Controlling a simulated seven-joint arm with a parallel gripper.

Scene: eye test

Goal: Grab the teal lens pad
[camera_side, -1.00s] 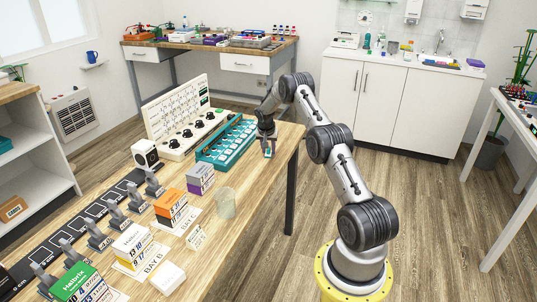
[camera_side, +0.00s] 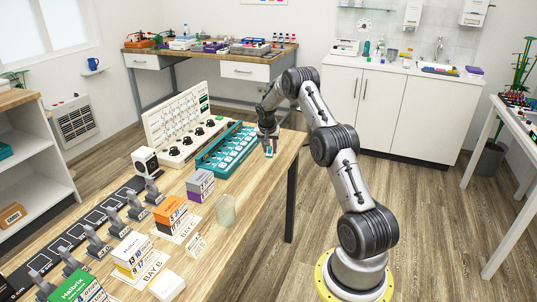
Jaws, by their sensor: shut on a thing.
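My gripper (camera_side: 268,148) points down at the right edge of the wooden table, just right of a teal tray. It is shut on a small teal-and-pale piece, the teal lens pad (camera_side: 269,152), which shows between the fingertips. The fingers hide part of the pad, and its fine detail is too small to make out. It seems to be held a little above the table; the exact gap cannot be told.
The long teal tray (camera_side: 205,165) with pale pieces lies left of my gripper, before a cream panel with black knobs (camera_side: 175,125). A purple-and-grey box (camera_side: 200,186), a clear beaker (camera_side: 225,210) and an orange box (camera_side: 170,211) stand nearer. Bare wood lies around the beaker.

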